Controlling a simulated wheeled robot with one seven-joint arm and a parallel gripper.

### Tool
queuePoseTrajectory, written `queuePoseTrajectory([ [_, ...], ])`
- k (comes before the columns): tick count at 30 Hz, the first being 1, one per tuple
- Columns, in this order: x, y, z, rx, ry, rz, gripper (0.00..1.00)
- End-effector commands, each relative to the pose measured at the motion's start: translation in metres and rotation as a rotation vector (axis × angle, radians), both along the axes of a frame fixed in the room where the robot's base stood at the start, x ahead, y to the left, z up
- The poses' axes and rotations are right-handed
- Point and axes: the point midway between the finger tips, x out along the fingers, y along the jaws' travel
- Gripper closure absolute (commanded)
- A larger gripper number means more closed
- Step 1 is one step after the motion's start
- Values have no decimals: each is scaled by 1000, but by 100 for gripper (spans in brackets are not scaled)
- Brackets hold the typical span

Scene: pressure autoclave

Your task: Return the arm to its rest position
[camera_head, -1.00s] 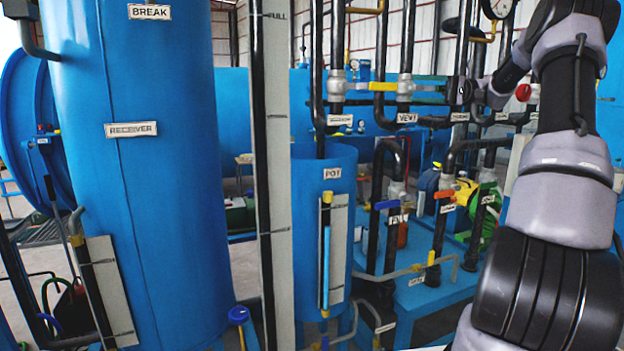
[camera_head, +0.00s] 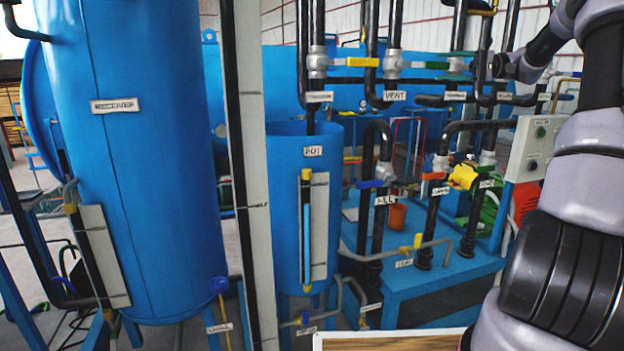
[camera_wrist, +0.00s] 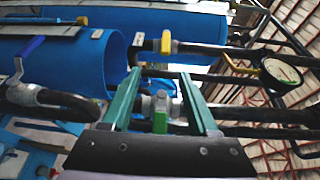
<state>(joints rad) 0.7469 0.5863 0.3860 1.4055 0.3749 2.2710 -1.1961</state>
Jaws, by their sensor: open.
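My gripper (camera_wrist: 160,105) shows in the wrist view with its two green fingers spread apart and nothing held between them. Behind the fingers in that view are dark pipes and a valve with a green handle (camera_wrist: 160,122); I cannot tell how close they are. In the head view my grey and black arm fills the right side, bent up and reaching back toward the pipes. The gripper's end is hardly visible there, at the pipes near the upper right.
A tall blue receiver tank (camera_head: 120,180) stands left, and the blue pot (camera_head: 282,215) stands in the middle. Dark pipes with valves, including the yellow VENT-side handle (camera_head: 362,62), rise on a blue platform (camera_head: 430,280). A control box (camera_head: 535,145) stands near my arm.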

Motion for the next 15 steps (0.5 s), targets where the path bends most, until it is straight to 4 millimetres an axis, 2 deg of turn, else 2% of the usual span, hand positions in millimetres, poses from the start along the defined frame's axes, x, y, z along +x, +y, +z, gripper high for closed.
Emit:
queuePoseTrajectory([
  [8,-18,37,-5,-137,50,18,40],
  [15,-50,83,-14,-338,106,26,40],
])
